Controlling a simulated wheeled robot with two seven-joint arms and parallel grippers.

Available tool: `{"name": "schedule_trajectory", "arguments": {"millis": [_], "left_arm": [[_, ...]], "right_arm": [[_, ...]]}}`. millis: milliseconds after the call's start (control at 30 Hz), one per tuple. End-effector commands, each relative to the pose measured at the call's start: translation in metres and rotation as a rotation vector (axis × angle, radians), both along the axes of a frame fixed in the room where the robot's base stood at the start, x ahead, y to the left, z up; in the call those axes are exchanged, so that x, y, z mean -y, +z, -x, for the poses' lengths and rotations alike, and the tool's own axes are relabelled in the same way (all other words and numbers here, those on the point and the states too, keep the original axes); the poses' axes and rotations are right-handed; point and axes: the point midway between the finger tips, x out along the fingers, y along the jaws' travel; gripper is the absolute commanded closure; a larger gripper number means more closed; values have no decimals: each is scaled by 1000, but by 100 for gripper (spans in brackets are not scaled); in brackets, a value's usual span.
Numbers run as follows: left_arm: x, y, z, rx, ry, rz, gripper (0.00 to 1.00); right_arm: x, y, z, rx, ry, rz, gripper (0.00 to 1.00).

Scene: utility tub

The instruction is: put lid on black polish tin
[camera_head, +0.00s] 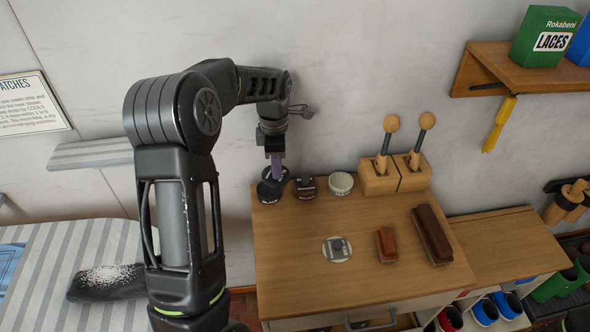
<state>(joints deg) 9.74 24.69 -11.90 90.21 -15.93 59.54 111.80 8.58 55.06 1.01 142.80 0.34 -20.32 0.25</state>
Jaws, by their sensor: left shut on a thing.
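The black polish tin (268,193) stands at the back left corner of the wooden worktop. My left gripper (275,168) points down right above it and is shut on a small dark piece, which looks like the black lid (274,175). The lid overlaps the tin in this view, and I cannot tell whether they touch or whether it sits level. My right gripper is not in view.
A dark reddish tin (305,188) stands close on the right, then a white tin (341,184) and wooden blocks with knobbed sticks (394,178). A round pale lid (337,249) and two brushes (386,245) lie further forward. The worktop's front left is clear.

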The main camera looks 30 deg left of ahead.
Motion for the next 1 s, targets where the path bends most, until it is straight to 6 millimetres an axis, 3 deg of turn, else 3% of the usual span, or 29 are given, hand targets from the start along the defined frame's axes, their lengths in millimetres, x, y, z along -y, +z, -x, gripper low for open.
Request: {"name": "schedule_trajectory", "arguments": {"millis": [133, 333, 1000], "left_arm": [[-15, 3, 3, 0, 275, -1, 100], [-24, 4, 5, 0, 459, -3, 100], [-25, -5, 5, 0, 489, -3, 100]], "right_arm": [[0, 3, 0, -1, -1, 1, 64], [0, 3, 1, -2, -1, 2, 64], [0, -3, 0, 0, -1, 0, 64]]}}
